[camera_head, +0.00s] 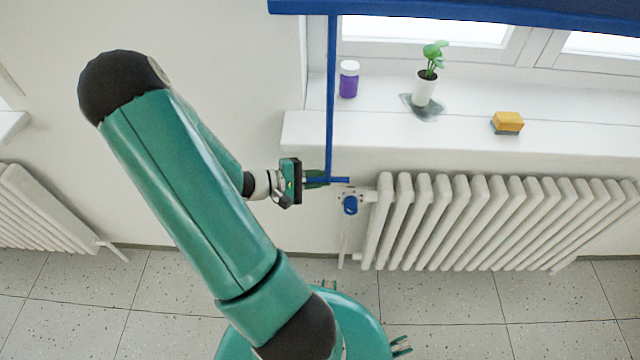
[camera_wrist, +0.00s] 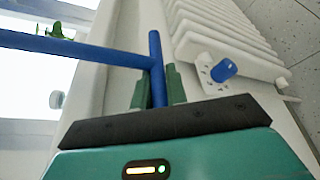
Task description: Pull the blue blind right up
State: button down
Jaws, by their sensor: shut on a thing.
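The blue blind (camera_head: 480,12) shows at the top of the head view, with its bottom edge across the upper part of the window. A blue rod (camera_head: 331,95) hangs from its left end and ends in a short blue crossbar (camera_head: 336,181) below the sill. My gripper (camera_head: 318,179) is shut on this crossbar at the rod's foot. In the wrist view, my gripper's green fingers (camera_wrist: 158,88) stand on both sides of the blue crossbar (camera_wrist: 155,55), and the rod (camera_wrist: 75,47) runs off to the left. The blind's upper part is out of view.
The white sill (camera_head: 380,128) carries a purple jar (camera_head: 348,80), a potted plant (camera_head: 424,90) on a grey cloth, and a yellow sponge (camera_head: 508,122). A white radiator (camera_head: 500,220) with a blue valve knob (camera_head: 350,205) stands close right of my gripper.

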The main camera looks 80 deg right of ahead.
jog(key=shift+a, duration=0.2)
jog(key=c, duration=1.4)
grip_release()
jog(key=shift+d, duration=0.1)
jog(key=shift+w, duration=0.1)
jog(key=v, duration=1.3)
jog(key=shift+w, duration=0.2)
jog(key=shift+r, duration=0.1)
